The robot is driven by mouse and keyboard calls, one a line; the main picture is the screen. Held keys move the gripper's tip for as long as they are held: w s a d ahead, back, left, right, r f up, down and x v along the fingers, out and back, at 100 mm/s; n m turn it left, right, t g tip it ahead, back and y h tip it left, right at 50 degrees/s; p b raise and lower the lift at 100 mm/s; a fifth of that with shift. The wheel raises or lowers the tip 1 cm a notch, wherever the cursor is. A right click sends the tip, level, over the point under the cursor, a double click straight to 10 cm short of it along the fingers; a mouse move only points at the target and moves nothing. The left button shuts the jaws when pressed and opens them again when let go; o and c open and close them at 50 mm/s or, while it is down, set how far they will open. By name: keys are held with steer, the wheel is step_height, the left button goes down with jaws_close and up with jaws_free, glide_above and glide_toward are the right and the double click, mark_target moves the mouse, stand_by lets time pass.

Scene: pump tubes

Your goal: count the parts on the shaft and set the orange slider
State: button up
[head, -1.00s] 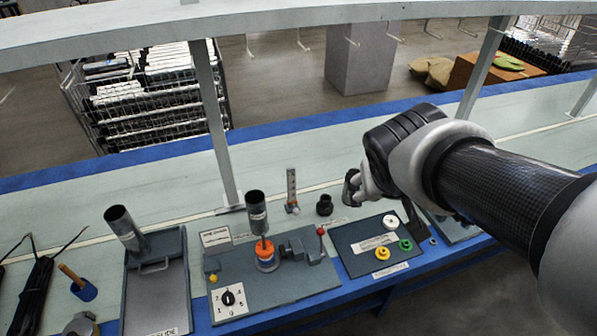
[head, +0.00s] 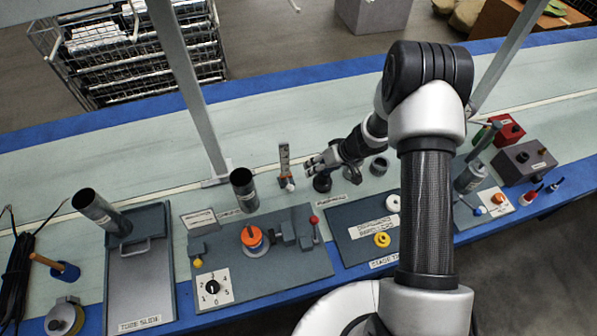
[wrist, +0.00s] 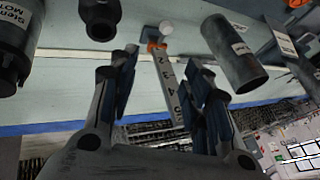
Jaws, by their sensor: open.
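The orange slider (head: 287,181) sits low on an upright numbered scale (head: 284,160) behind the dial board. In the wrist view the slider (wrist: 157,45) has a white knob (wrist: 166,29) and the scale (wrist: 170,88) runs between my fingers. A shaft (head: 250,229) rises from an orange part (head: 253,238) on a pale base; its parts are too small to count surely. My gripper (head: 312,164) is open, beside the scale to its right. In the wrist view my gripper (wrist: 161,68) has its fingers either side of the scale, with no clear contact.
A tilted metal tube (head: 243,190) stands left of the scale. A dark round part (head: 322,183) sits under my gripper. A numbered dial (head: 213,288) and a red-knobbed lever (head: 314,220) are on the front board. A post (head: 188,90) rises behind the tube.

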mark_target(292, 186)
steer(key=b+x, duration=0.2)
steer(key=x, duration=0.4)
steer(key=s+b+x, duration=0.1)
steer(key=b+x, duration=0.1)
steer(key=x, duration=0.4)
steer(key=b+x, duration=0.2)
steer(key=x, duration=0.4)
steer(key=shift+s+a+f+b, duration=0.15)
steer(key=shift+s+f+b, duration=0.15)
steer(key=shift+f, duration=0.1)
steer(key=shift+c, duration=0.3)
jaws_close()
